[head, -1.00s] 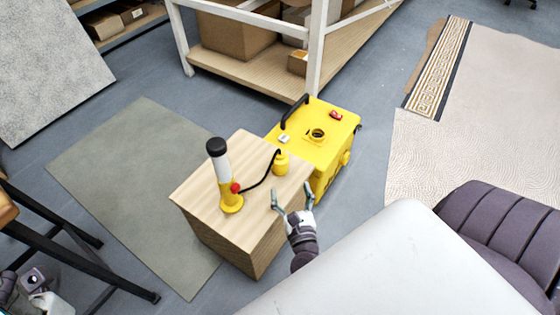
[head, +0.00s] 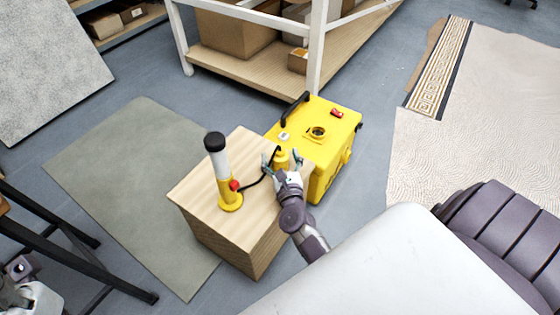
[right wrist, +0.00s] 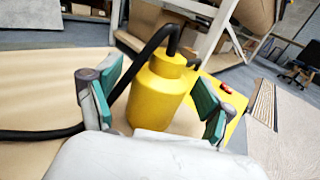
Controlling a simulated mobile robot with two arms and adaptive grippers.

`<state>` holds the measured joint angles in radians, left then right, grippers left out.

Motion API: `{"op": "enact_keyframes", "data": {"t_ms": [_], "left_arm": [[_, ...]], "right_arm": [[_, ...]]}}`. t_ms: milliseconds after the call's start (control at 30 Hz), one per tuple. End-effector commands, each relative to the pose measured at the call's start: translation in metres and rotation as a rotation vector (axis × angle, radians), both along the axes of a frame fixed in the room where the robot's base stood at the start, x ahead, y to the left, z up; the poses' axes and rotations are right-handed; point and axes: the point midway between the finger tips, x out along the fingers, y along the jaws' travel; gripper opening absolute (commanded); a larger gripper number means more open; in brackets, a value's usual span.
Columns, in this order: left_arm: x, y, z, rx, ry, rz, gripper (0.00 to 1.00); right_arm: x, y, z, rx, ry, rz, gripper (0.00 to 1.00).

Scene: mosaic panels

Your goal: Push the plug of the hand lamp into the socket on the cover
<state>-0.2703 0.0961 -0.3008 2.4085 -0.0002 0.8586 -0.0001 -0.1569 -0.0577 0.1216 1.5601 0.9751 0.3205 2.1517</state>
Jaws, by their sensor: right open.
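The hand lamp (head: 222,172) stands upright on a wooden block, with a black top, white tube and yellow base. A black cord runs from it to the yellow plug (head: 281,157), which stands on the block near its far right edge. My right gripper (head: 281,163) is open, its fingers either side of the plug. In the right wrist view the plug (right wrist: 157,95) stands between the green pads, with gaps visible. The round socket (head: 317,132) is on the yellow cover (head: 340,130) beyond the block. Part of my left arm (head: 25,285) shows at the lower left; its fingers are unclear.
The wooden block (head: 190,195) adjoins the yellow case. The cover carries a black handle (head: 295,108), a red switch (head: 337,113) and a small white item (head: 284,136). A white-framed shelf (head: 240,65) stands behind. A dark trestle (head: 60,245) is at left.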

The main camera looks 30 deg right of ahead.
Motion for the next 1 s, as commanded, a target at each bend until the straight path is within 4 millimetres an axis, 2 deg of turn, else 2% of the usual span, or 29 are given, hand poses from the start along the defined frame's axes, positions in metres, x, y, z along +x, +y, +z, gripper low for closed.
{"op": "enact_keyframes", "data": {"t_ms": [100, 500, 833, 933, 1000], "left_arm": [[-0.001, 0.001, 0.001, -0.004, -0.003, 0.0, 0.4], [0.0, 0.001, -0.001, -0.006, 0.008, 0.001, 0.4], [0.001, 0.0, 0.0, -0.005, 0.012, 0.003, 0.4], [0.0, 0.001, 0.002, -0.006, 0.022, 0.002, 0.4], [-0.003, 0.002, -0.003, -0.004, 0.058, 0.0, 0.4]], "right_arm": [[0.0, 0.0, 0.0, 0.0, 0.001, 0.0, 0.8], [-0.001, 0.0, 0.0, 0.0, 0.001, 0.0, 0.13], [-0.001, 0.0, 0.005, 0.001, 0.0, 0.0, 0.13], [-0.001, 0.0, 0.014, 0.002, -0.001, 0.0, 0.13], [-0.001, 0.001, 0.026, 0.001, -0.002, 0.0, 0.13]]}}
